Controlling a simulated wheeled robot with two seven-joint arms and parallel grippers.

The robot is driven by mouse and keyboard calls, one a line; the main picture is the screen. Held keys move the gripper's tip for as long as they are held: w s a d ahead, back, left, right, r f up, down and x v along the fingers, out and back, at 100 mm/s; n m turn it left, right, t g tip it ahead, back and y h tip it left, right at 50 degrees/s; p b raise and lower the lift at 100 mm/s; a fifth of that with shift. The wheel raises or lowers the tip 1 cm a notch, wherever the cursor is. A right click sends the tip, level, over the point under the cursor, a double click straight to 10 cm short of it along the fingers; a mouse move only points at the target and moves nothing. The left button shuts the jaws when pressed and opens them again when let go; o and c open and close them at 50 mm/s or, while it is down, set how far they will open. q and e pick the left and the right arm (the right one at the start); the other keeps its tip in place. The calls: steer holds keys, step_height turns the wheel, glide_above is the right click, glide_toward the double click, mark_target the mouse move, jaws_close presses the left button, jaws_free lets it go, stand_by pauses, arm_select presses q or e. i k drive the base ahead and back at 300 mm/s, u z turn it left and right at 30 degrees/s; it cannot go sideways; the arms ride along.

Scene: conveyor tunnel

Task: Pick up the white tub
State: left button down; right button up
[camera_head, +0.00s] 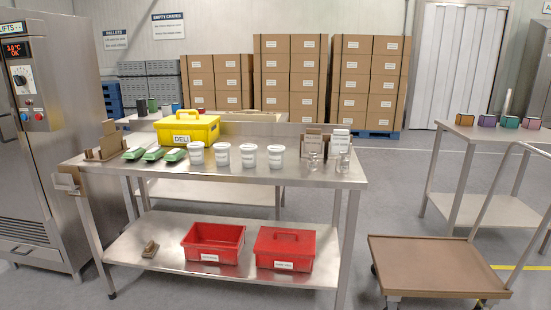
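Several white tubs stand upright in a row on the steel table (225,185). From left to right they are a first white tub (195,154), a second white tub (221,156), a third white tub (248,157) and a fourth white tub (275,158). Each has a small label that is too small to read. They look alike and stand slightly apart. Neither of my grippers shows in the head view.
Green-and-white items (152,154) lie left of the tubs, with a yellow DELI box (187,128) behind. Clear jars (314,162) stand right. A brown cart (435,262) stands right.

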mark_target(276, 153)
steer(key=u, duration=1.1)
steer(key=i, duration=1.85)
steer(key=z, duration=0.65)
